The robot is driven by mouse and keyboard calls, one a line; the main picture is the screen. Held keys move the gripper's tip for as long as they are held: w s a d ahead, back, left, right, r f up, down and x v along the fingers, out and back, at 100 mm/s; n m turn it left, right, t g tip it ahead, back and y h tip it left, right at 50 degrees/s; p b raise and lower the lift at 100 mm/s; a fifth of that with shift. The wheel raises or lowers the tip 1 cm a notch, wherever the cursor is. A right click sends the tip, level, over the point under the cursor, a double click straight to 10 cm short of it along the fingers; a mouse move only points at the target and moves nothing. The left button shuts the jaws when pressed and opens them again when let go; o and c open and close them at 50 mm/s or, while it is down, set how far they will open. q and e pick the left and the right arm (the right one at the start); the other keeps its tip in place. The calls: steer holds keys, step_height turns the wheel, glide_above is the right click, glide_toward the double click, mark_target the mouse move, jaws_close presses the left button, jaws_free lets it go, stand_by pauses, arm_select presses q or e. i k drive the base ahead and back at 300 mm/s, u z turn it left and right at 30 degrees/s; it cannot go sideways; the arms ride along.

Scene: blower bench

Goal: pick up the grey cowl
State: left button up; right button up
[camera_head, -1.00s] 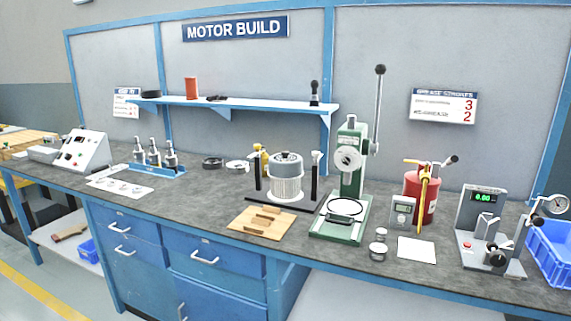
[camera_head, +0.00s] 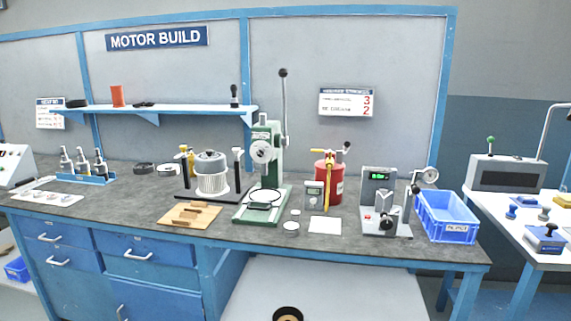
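A grey rounded cover (camera_head: 210,160), which looks like the grey cowl, sits on top of a white ribbed cylinder (camera_head: 212,184) on the bench. The cylinder stands in a black frame with upright posts on either side. The cover is upright and its top is unobstructed. Neither of my grippers shows in the view.
A green lever press (camera_head: 265,160) stands right of the cylinder, and a wooden block (camera_head: 189,214) lies in front of it. A red canister (camera_head: 328,182), a gauge stand (camera_head: 379,188) and a blue bin (camera_head: 446,226) are farther right. A shelf (camera_head: 180,109) runs above.

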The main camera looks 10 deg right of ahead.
mark_target(203, 165)
steer(key=u, duration=0.5)
steer(key=i, duration=0.3)
steer(key=u, duration=0.9)
steer(key=i, duration=0.95)
steer(key=z, duration=0.45)
steer(key=i, duration=0.9)
steer(key=z, duration=0.95)
